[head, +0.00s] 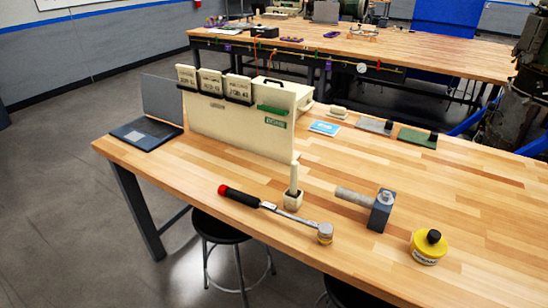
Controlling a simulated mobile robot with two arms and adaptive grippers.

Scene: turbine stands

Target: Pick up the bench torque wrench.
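A torque wrench (273,210) lies on the wooden workbench (350,265) near its front edge. It has a black handle with a red end at the left, a silver shaft, and a round head with a tan lower part at the right. It lies in front of a small cream holder with an upright white stick (293,190). Neither of my grippers shows in the head view.
Behind the wrench stand a cream panel (235,128) with bins and a laptop (155,125). To its right are a grey block with a cylinder (381,211) and a yellow container (428,247). Stools (222,229) stand below the front edge. The right bench top is largely clear.

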